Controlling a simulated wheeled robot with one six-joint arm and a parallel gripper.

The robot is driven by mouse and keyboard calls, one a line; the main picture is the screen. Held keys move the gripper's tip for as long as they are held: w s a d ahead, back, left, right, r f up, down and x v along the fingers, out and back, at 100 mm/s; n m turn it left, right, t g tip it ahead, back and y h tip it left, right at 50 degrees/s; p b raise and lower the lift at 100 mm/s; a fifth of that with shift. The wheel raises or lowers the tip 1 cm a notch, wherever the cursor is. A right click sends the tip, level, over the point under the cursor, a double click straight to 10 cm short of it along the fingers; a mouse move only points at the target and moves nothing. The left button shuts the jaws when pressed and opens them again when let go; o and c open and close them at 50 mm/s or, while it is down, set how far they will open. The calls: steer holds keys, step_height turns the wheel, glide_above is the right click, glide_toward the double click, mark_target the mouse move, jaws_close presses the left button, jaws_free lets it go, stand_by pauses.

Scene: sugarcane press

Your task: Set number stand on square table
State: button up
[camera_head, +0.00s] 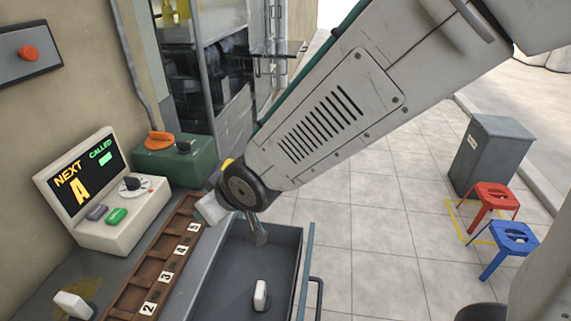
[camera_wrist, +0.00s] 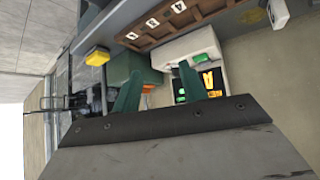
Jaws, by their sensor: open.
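My gripper shows in the wrist view (camera_wrist: 158,85) with its two green fingers spread apart and nothing between them. In the head view my arm reaches in from the upper right and its end hangs over the far end of the open drawer (camera_head: 300,270), beside the rack. A small white upright piece (camera_head: 260,295) stands in the drawer; I cannot tell whether it carries a number. Another white piece (camera_head: 72,305) is on the counter at lower left. I cannot pick out a square table for certain in either view.
A brown rack (camera_head: 150,265) with numbered white tags runs along the counter. A call display (camera_head: 100,190) and a green box (camera_head: 172,160) stand behind it. A yellow block (camera_wrist: 97,56) shows in the wrist view. A grey cabinet (camera_head: 490,155), red stool (camera_head: 493,197) and blue stool (camera_head: 512,238) stand right.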

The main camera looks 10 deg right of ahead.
steer(key=d+r+m+h, duration=0.2)
steer(key=d, duration=0.5)
steer(key=d+r+m+h, duration=0.1)
steer(key=d+r, duration=0.2)
steer(key=d, duration=0.4)
steer(key=s+d+r+m+g+h, duration=0.1)
steer(key=s+d+r+m, duration=0.1)
steer(key=s+d, duration=0.2)
steer(key=s+d+r+m+g+h, duration=0.1)
steer(key=s+d, duration=0.4)
steer(key=d, duration=0.5)
steer(key=shift+s+d+r+m+g, duration=0.15)
steer(key=shift+s+r+m+g, duration=0.05)
steer(key=shift+r+m+g, duration=0.25)
steer(key=shift+o, duration=0.5)
steer(key=s+d+r+m+g, duration=0.1)
steer(key=s+d+m+g, duration=0.1)
steer(key=s+d, duration=0.3)
steer(key=s, duration=0.4)
steer(key=shift+s+r+h, duration=0.15)
steer(key=shift+r+h, duration=0.15)
steer(key=shift+h, duration=0.1)
